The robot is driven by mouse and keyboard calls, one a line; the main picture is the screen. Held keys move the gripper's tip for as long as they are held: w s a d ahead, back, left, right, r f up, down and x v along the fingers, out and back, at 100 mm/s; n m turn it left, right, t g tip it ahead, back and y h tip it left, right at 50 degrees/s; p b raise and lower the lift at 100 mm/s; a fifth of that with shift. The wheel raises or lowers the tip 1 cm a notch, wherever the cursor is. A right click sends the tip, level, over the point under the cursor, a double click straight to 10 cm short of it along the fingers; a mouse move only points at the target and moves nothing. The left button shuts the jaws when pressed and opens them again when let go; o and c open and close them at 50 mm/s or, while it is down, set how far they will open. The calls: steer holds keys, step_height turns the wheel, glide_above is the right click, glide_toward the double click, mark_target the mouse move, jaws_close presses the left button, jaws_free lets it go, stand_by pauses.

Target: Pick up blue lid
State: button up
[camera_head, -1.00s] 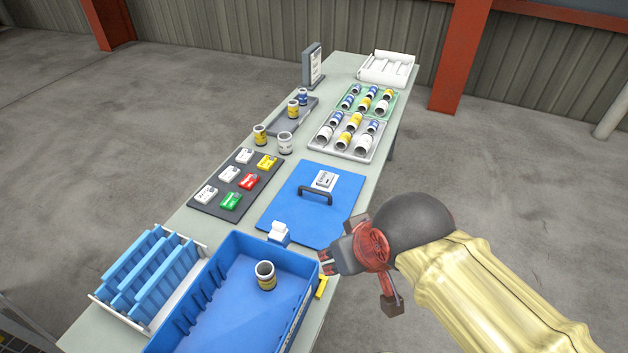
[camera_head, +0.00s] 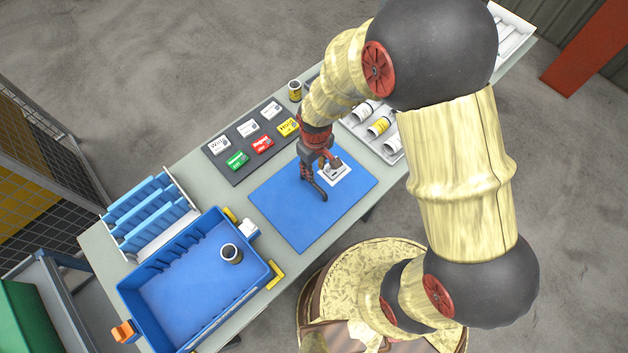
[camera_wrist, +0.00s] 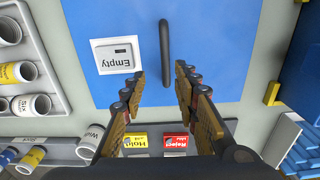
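The blue lid (camera_head: 275,213) lies flat on the table between the blue crate and the card mat. A dark bar handle stands on it, seen in the wrist view (camera_wrist: 164,55); in the head view my gripper partly hides it. A white label reading "Empty" (camera_wrist: 117,56) sits beside the handle on the lid, also in the head view (camera_head: 335,176). My gripper (camera_head: 318,183) is above the lid near the handle, pointing down. In the wrist view my gripper (camera_wrist: 159,88) has its two fingers spread, the handle's end lying ahead between them. Nothing is between the fingertips.
The blue crate (camera_head: 268,279) holds one open jar (camera_head: 231,253). A blue slotted rack (camera_head: 139,214) stands behind it. A dark mat (camera_head: 218,171) bears several coloured cards. A tray of jars (camera_head: 392,158) is to the right, partly behind my arm.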

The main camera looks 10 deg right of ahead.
mark_target(313, 184)
steer(key=f, duration=0.3)
steer(key=shift+s+a+f, duration=0.2)
steer(key=shift+s+f, duration=0.1)
steer(key=shift+f, duration=0.05)
steer(key=shift+s+f+b, duration=0.15)
steer(key=shift+f+b, duration=0.25)
steer(key=shift+f, duration=2.35)
steer(key=shift+c, duration=0.7)
jaws_close()
